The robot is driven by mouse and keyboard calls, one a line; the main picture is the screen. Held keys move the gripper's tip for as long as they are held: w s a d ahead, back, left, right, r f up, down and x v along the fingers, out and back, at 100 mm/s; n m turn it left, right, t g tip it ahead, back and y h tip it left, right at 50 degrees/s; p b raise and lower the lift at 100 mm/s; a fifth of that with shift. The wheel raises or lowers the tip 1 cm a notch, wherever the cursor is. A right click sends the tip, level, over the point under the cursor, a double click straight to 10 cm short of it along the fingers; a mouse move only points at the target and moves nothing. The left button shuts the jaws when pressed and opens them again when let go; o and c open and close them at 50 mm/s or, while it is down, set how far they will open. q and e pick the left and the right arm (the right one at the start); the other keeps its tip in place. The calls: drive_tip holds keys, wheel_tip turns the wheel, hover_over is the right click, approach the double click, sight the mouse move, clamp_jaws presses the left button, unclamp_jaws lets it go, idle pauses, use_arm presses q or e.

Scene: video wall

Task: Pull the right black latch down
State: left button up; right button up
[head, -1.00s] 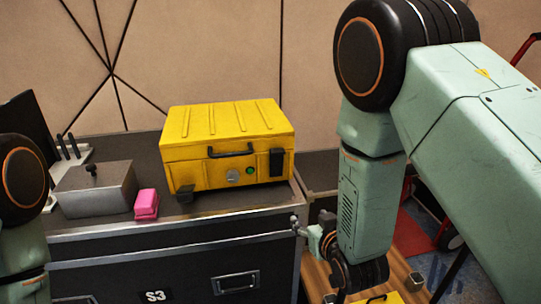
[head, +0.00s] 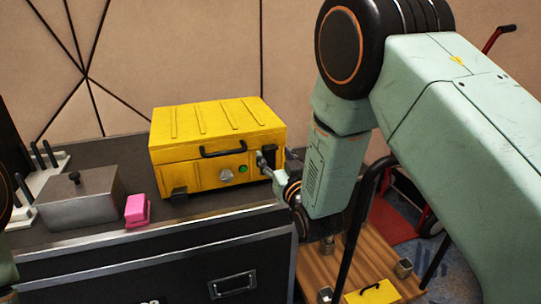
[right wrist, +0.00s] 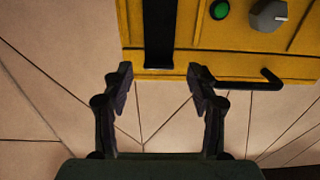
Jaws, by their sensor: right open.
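The yellow case (head: 205,179) stands closed on the black flight case. Its right black latch (right wrist: 160,35) is a dark upright strip in the right wrist view, lined up with the gap between my fingers. My right gripper (right wrist: 161,76) is open, with one finger to each side of the latch's end; I cannot tell whether it touches. In the head view my right gripper (head: 266,160) is at the case's front right and hides most of the latch. The left black latch (head: 179,193) hangs low on the case front. My left gripper is out of view.
A black handle (head: 222,150), a grey knob (head: 226,175) and a green button (head: 243,169) are on the case front, left of my gripper. A pink block (head: 137,210) and a grey lidded box (head: 80,198) stand further left on the flight case (head: 150,260).

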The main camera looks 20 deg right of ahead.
drive_tip(key=shift+w+d+f, duration=0.15)
drive_tip(key=shift+w, duration=1.15)
drive_tip(key=shift+c, duration=0.2)
clamp_jaws()
